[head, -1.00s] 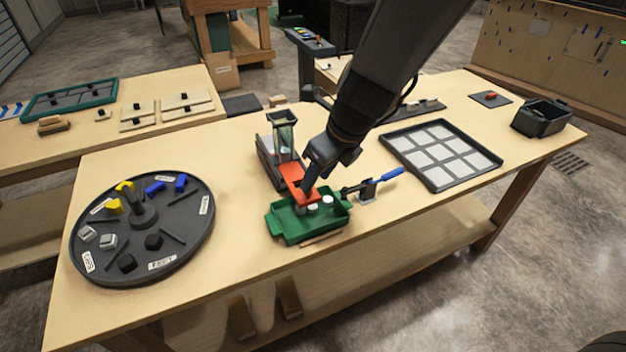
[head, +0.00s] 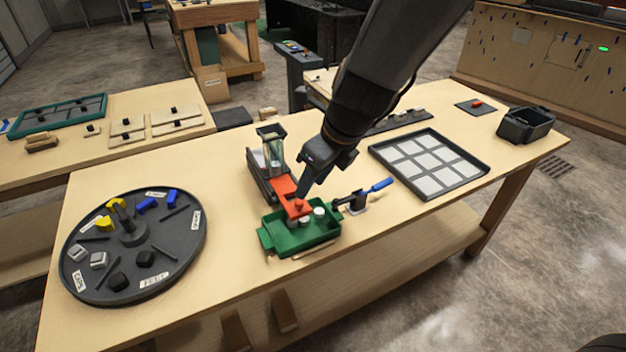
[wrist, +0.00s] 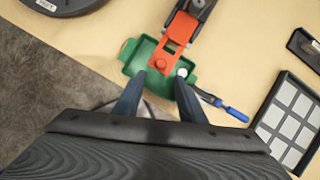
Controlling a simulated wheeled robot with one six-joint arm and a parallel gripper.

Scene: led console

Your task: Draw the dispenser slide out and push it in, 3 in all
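The dispenser (head: 272,150) stands on the bench with a clear hopper. Its orange-red slide (head: 287,188) sticks out over the green tray (head: 268,238); it also shows in the wrist view (wrist: 180,30), with a round knob (wrist: 160,64) near its outer end and a square opening behind the knob. White pucks (head: 319,211) lie in the tray beside and under the slide's end. My gripper (head: 302,192) is close to the knob. In the wrist view my gripper (wrist: 162,84) has its fingers apart, with the knob seen free beyond the gap and nothing between them.
A blue-handled tool (head: 376,187) lies right of the tray. A black tray with pale squares (head: 425,163) is farther right. A dark round turntable (head: 180,250) with coloured blocks is at left. Bare bench lies between turntable and dispenser.

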